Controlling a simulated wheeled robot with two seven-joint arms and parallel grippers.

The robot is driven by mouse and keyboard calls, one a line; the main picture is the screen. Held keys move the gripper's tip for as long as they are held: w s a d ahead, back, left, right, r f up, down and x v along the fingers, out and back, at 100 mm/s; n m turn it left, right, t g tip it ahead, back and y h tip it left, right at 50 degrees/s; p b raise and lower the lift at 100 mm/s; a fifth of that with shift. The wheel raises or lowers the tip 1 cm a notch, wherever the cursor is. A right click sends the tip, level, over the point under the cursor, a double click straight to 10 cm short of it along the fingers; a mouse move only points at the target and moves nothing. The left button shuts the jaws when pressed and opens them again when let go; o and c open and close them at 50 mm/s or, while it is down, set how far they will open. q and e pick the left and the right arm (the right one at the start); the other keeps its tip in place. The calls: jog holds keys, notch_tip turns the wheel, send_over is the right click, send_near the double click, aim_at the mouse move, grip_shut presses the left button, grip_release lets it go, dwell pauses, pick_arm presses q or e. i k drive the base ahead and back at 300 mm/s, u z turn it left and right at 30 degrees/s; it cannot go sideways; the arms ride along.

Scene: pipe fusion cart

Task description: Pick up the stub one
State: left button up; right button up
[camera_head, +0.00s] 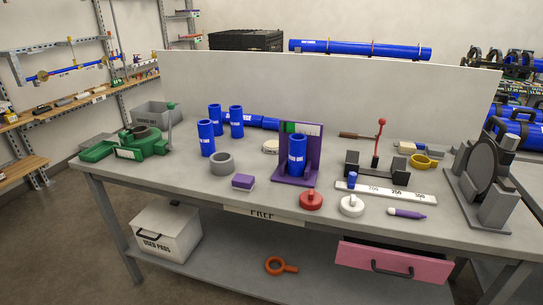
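Several upright blue pipe stubs with white lettering stand on the grey workbench (330,207). One blue stub (297,155) stands on a purple stand (313,150) near the bench's middle. A second blue stub (206,138) stands to its left, with two more behind it, the left one (215,118) and the right one (236,121). The lettering is too small to tell for certain which is stub one. Neither of my grippers is in view.
Near the stubs are a grey ring (222,163), a purple block (243,182), a red round piece (311,200) and a white one (351,205). A green tool (135,145) sits at left, a grey machine (488,175) at right. A pink drawer (393,265) hangs open below.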

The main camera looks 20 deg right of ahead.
aim_at(298, 141)
jog(key=u, duration=0.4)
jog(key=i, duration=0.9)
jog(key=u, duration=0.1)
